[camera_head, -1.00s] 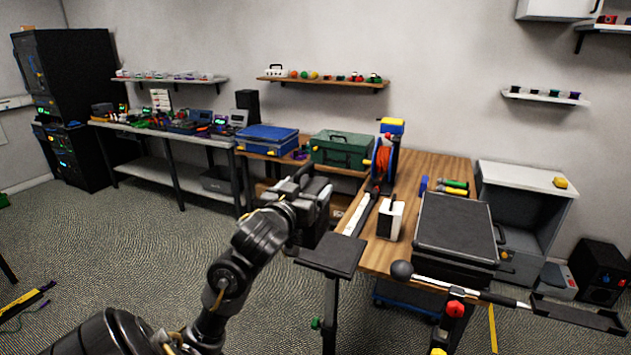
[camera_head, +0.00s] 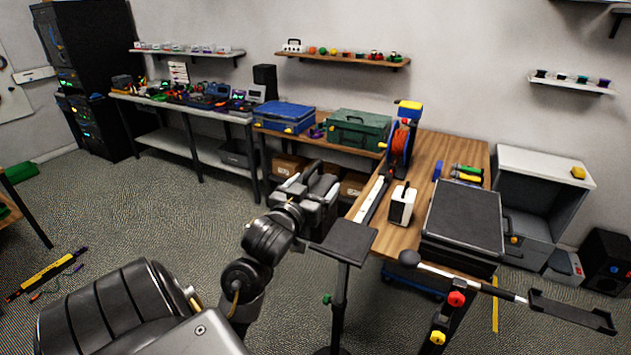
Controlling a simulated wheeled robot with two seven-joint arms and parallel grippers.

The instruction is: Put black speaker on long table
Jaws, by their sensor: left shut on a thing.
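My left gripper (camera_head: 308,188) is in the middle of the view, in front of the wooden bench. It is shut on a dark thing, mostly hidden by the gripper, that I cannot identify for certain. A black speaker (camera_head: 265,80) stands upright at the right end of the long table (camera_head: 214,111) by the back wall. Another black speaker (camera_head: 606,262) stands on the floor at the far right. The long table's top is crowded with electronics. My right gripper is not in view.
The wooden bench (camera_head: 430,160) holds a blue case (camera_head: 284,117), a green case (camera_head: 357,130), a cable reel (camera_head: 401,140) and a black case (camera_head: 464,218). A stand with a flat black top (camera_head: 343,241) is close to my left gripper. Open floor lies at the left.

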